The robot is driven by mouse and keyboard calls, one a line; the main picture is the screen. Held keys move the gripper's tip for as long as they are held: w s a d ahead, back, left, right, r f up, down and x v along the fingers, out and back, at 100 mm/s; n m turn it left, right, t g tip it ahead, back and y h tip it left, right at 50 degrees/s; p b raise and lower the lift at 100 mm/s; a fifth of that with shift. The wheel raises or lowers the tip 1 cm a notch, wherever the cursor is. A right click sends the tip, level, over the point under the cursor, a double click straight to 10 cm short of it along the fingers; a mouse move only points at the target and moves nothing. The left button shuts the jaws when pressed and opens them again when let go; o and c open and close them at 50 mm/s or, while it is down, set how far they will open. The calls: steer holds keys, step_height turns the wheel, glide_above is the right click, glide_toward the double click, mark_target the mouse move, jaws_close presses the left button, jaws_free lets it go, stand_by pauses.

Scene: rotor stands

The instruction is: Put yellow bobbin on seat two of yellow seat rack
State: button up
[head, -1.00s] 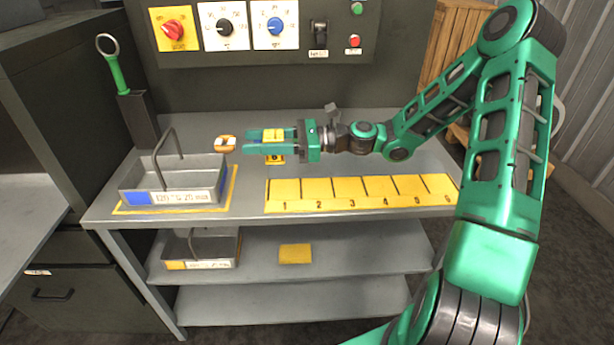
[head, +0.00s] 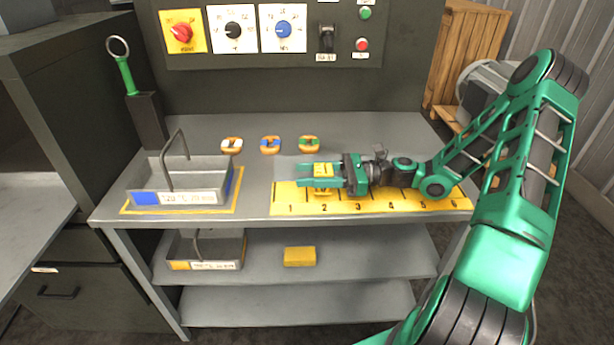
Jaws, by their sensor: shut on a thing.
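My gripper (head: 312,176) is shut on the yellow bobbin (head: 322,170) and points left. The bobbin's yellow top shows between the fingers, and part of its lower side shows below them. The yellow seat rack (head: 373,205) is a flat yellow strip along the table's front, with numbered seats marked by dark lines. The gripper and bobbin are over seat two (head: 324,208), behind its printed number. The fingers hide part of the bobbin and seat. I cannot tell whether the bobbin touches the rack.
White (head: 232,145), blue (head: 270,145) and green (head: 309,144) bobbins stand in a row behind the rack. A grey tray with a handle (head: 180,197) stands at the left. Another tray (head: 206,264) and a yellow block (head: 300,257) are on the shelf below.

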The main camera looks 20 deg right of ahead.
steer(key=shift+f, duration=0.2)
steer(key=o, duration=1.3)
steer(key=shift+f, duration=0.1)
steer(key=shift+c, duration=0.2)
steer(key=v, duration=1.2)
